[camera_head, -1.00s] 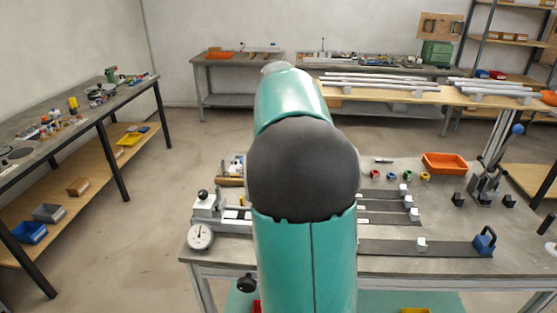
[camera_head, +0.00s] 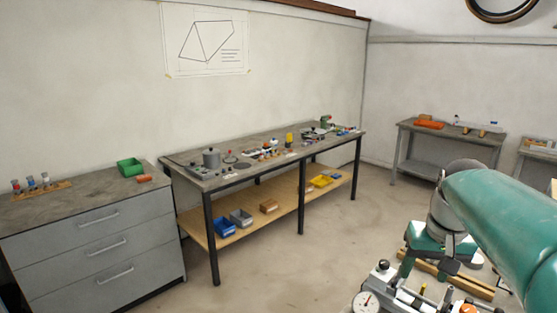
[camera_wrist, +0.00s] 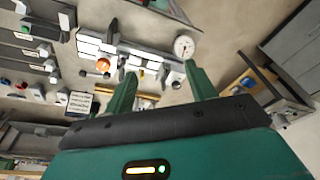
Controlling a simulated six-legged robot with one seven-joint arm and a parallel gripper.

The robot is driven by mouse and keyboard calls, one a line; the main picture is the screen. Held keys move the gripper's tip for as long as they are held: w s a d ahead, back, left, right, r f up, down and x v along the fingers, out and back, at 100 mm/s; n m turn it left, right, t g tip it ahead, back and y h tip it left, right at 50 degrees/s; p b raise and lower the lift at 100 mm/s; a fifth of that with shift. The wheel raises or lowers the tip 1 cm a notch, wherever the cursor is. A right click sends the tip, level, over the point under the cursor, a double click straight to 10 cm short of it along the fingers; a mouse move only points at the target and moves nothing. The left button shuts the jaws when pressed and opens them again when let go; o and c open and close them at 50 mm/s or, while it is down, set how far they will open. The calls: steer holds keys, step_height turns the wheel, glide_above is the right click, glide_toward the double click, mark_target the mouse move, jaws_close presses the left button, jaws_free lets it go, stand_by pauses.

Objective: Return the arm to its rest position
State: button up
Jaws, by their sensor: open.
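My arm (camera_head: 505,215) enters the head view from the right edge, in green and grey. My gripper (camera_wrist: 160,80) shows in the wrist view as two green fingers spread apart with nothing held between them. In the head view the arm's end hangs over the corner of the jig table, and its fingertips are hard to make out. Behind the fingers in the wrist view lie a white dial gauge (camera_wrist: 184,46), white blocks (camera_wrist: 90,47) and an orange knob (camera_wrist: 103,64). The dial gauge also shows in the head view (camera_head: 367,301).
Wooden bars (camera_head: 460,278) lie near the arm's end. A grey drawer cabinet (camera_head: 95,245) and a long workbench (camera_head: 190,172) with tools stand along the left wall. Another bench (camera_head: 400,150) stands at the back right. The floor (camera_head: 320,250) between them is clear.

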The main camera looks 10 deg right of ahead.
steer(key=s+a+f+n+t, duration=0.1)
steer(key=s+a+f, duration=0.2)
steer(key=s+a, duration=0.2)
steer(key=s+a+f+n+t, duration=0.2)
steer(key=s+a, duration=0.4)
steer(key=a, duration=0.6)
steer(key=shift+a+f, duration=0.2)
steer(key=shift+f, duration=0.25)
